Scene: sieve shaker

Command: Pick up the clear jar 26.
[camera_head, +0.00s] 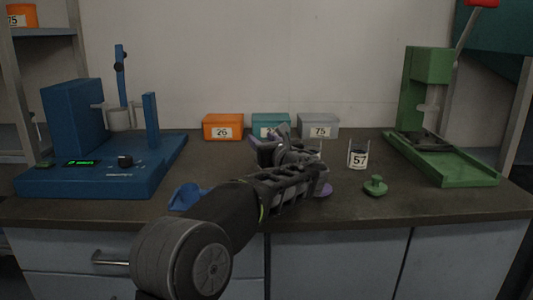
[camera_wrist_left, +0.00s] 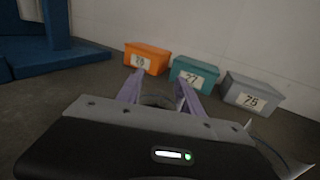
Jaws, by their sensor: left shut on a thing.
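My left gripper (camera_head: 268,140) reaches over the bench toward the back boxes. In the left wrist view its two purple fingers (camera_wrist_left: 158,94) are shut on a clear jar (camera_wrist_left: 158,101), which shows only as a faint rounded outline. No number can be read on that jar, and the gripper hides it in the head view. A clear jar marked 57 (camera_head: 358,155) stands upright to the right of the gripper. Part of another clear jar (camera_head: 318,147) shows just behind my left wrist, its label hidden. My right gripper is out of view.
Orange box 26 (camera_head: 223,126), a teal box (camera_head: 270,121) and grey box 75 (camera_head: 318,121) stand along the wall. A blue machine (camera_head: 75,125) is at left, a green press (camera_head: 430,80) at right. Blue (camera_head: 187,196) and green (camera_head: 375,186) small pieces lie in front.

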